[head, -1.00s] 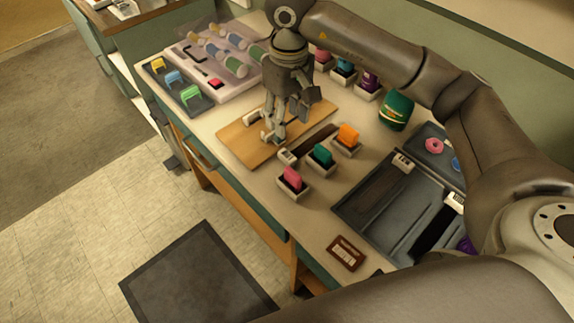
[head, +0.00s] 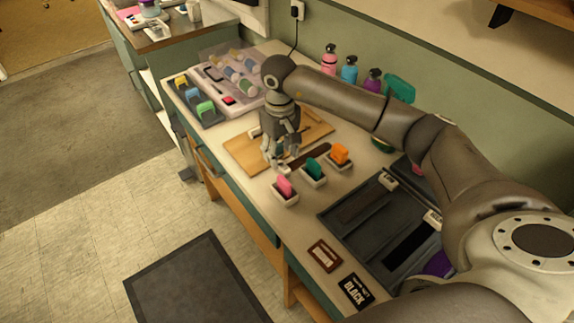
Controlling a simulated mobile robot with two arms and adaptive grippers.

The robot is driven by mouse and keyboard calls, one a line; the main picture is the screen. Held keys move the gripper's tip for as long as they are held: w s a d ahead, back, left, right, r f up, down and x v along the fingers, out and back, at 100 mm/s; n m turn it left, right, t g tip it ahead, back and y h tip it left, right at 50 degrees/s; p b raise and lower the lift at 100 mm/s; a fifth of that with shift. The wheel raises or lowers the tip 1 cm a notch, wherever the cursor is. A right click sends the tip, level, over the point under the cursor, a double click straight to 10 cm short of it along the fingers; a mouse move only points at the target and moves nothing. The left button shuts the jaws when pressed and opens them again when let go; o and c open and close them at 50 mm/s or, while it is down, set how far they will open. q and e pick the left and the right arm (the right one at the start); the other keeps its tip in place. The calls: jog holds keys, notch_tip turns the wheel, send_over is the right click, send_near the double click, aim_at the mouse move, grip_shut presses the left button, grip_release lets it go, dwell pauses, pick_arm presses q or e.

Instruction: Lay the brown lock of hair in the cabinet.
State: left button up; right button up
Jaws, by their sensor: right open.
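The brown lock of hair (head: 311,154) is a dark strip lying on the counter along the right side of the wooden board (head: 246,155). My right gripper (head: 279,166) points down over its near end, open, with its fingers around or just above that end; whether they touch it I cannot tell. The pale tag at that end is largely hidden by the fingers. My left gripper is not in view.
A grey case (head: 345,220) with dark strips lies further right. Brown (head: 325,256) and black (head: 354,291) cards lie in front. Bottles (head: 349,70) stand behind.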

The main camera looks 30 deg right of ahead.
aim_at(283, 165)
jog(key=f, duration=0.1)
jog(key=f+p, duration=0.2)
jog(key=f, duration=0.1)
jog(key=shift+d+f, duration=0.1)
jog(key=shift+d, duration=0.2)
jog(key=shift+f, duration=0.35)
jog(key=shift+w+f, duration=0.1)
jog(key=shift+f, duration=0.05)
jog(key=shift+c, duration=1.2)
grip_shut()
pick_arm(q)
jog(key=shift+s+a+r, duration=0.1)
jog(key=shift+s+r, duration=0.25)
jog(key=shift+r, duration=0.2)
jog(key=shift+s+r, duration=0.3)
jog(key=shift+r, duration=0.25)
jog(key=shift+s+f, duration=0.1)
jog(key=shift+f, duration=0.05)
pick_arm(e)
jog(key=shift+r, duration=0.2)
